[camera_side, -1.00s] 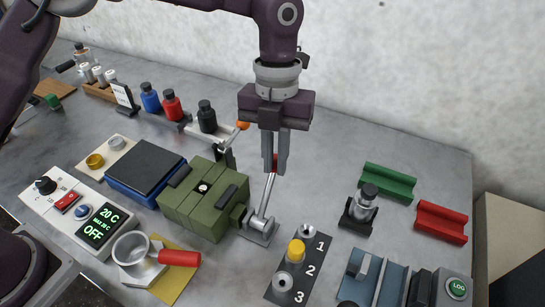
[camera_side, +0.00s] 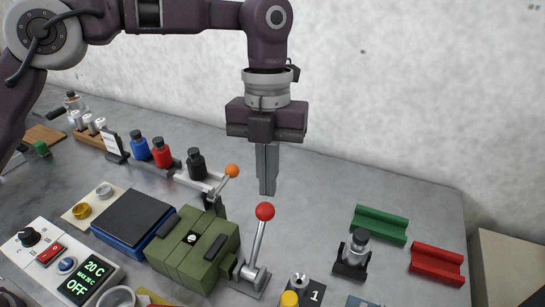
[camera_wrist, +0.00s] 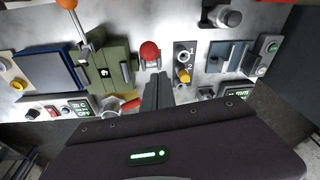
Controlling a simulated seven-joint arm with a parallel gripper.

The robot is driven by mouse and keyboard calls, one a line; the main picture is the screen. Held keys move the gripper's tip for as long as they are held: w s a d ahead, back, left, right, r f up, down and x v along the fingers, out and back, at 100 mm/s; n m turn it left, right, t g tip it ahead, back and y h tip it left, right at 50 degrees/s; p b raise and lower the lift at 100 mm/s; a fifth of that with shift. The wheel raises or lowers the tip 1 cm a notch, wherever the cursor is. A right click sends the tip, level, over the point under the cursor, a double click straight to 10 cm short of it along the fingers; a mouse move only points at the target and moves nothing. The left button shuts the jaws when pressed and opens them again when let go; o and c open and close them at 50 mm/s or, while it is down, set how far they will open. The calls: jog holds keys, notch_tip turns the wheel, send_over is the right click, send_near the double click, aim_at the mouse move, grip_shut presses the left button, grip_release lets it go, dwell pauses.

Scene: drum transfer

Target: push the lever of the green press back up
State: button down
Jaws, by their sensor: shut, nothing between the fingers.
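The green press (camera_side: 196,247) stands on the table in the lower middle of the side view. Its lever (camera_side: 256,238) rises from a grey base at the press's right side, nearly upright with a slight lean to the right, and ends in a red ball knob (camera_side: 265,211). In the wrist view the green press (camera_wrist: 117,66) and the red knob (camera_wrist: 149,50) show beyond my shut fingers (camera_wrist: 157,78).
A blue scale-like block (camera_side: 135,222) is left of the press. An orange-knobbed lever (camera_side: 232,171) and several bottles (camera_side: 162,153) stand behind.

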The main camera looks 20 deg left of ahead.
jog(key=shift+w+a+r, duration=0.1)
jog(key=shift+w+r, duration=1.05)
jog(key=shift+r, duration=0.2)
jog(key=s+a+r+n+t, duration=0.2)
jog(key=s+a+r+n, duration=0.4)
jog(key=n, duration=0.3)
jog(key=s+a+r+n+t, duration=0.3)
jog(key=s+a+r+n, duration=0.2)
jog(key=a+n, duration=0.35)
jog(key=s+a+f+n+t, duration=0.1)
jog(key=s+a+f+n, duration=0.2)
jog(key=s+n, duration=0.4)
jog(key=s+a+f+n+t, duration=0.1)
jog(key=s+a+f+n, duration=0.3)
jog(key=n, duration=0.5)
jog(key=s+a, duration=0.2)
jog(key=s, duration=0.1)
jog(key=shift+t+y, duration=0.3)
jog(key=shift+y, duration=0.1)
jog(key=shift+s+f+n, duration=0.1)
jog(key=shift+n, duration=0.15)
